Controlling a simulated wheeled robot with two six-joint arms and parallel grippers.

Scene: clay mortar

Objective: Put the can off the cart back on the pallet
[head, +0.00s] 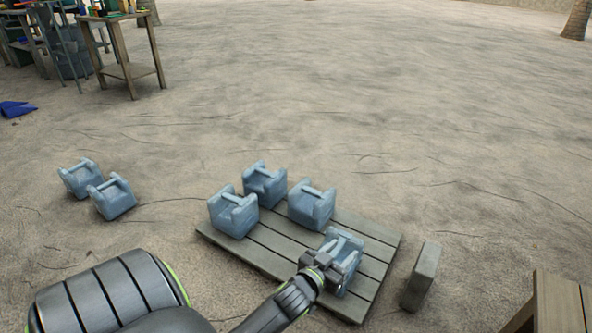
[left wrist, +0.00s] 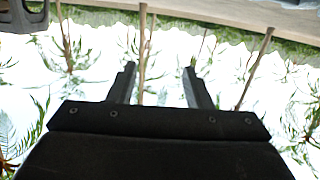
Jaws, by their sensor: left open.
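Several blue-grey cans with top handles are in the head view. One can (head: 347,275) stands at the near right of the slatted wooden pallet (head: 255,258), and three more, such as the front left can (head: 233,213), stand toward its back and left. My left gripper (head: 322,262) overlaps the near right can in the picture; I cannot tell whether they touch. In the left wrist view its fingers (left wrist: 158,82) are apart with nothing between them. A wooden top (head: 562,300) at the bottom right may be the cart; no can shows on its visible part. My right gripper is out of view.
Two cans (head: 112,197) stand on the sandy ground left of the pallet. A grey slab (head: 420,277) stands on edge right of the pallet. A wooden table (head: 128,70) and a blue item (head: 16,109) are at the far left. The ground beyond the pallet is clear.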

